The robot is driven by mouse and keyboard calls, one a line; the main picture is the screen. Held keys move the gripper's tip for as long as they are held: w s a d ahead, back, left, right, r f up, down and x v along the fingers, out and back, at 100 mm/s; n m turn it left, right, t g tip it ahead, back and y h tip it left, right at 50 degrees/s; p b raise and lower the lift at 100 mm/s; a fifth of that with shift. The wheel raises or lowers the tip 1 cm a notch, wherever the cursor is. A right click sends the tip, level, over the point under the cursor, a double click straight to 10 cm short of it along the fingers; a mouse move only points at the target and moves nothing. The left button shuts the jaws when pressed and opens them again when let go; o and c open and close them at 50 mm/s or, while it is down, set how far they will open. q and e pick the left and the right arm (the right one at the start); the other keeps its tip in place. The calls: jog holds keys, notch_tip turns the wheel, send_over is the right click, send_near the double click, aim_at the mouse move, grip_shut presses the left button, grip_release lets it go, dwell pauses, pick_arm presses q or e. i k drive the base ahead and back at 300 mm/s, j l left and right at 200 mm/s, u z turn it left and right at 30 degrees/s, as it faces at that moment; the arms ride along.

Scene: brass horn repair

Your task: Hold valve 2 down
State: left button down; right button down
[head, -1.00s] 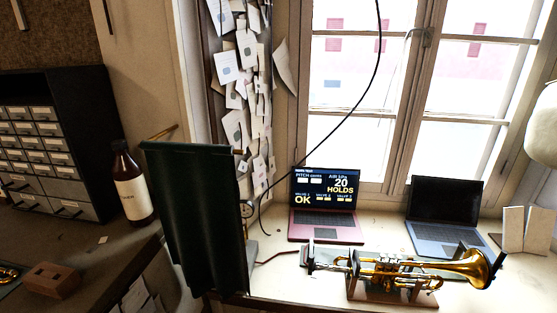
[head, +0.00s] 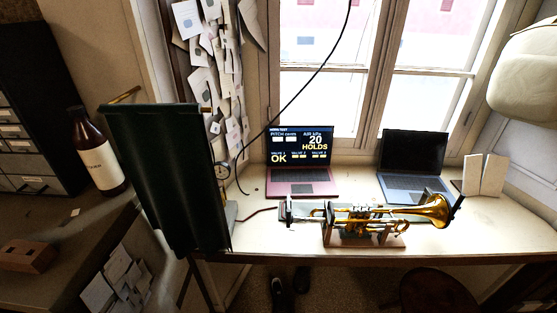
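A brass trumpet (head: 433,210) lies on a brown wooden stand (head: 343,240) on the window bench, its bell to the right. A dark block or clamp sits at its left end. The valves are near the middle of the horn, too small to tell apart, so I cannot tell whether valve 2 is up or down. Behind the trumpet, a red laptop (head: 290,189) shows pitch cents, air 20 and HOLDS, with OK under valve 1; the text under the other valves is too small to read surely. Neither of my grippers is in view.
A dark green screen (head: 165,175) stands left of the bench. A second laptop (head: 412,155) with a dark display and a white folded card (head: 485,175) are at the back right. A brown bottle (head: 98,155) stands at the left. A stool (head: 435,292) is below the bench.

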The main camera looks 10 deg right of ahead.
aim_at(361, 211)
jog(key=z, duration=1.25)
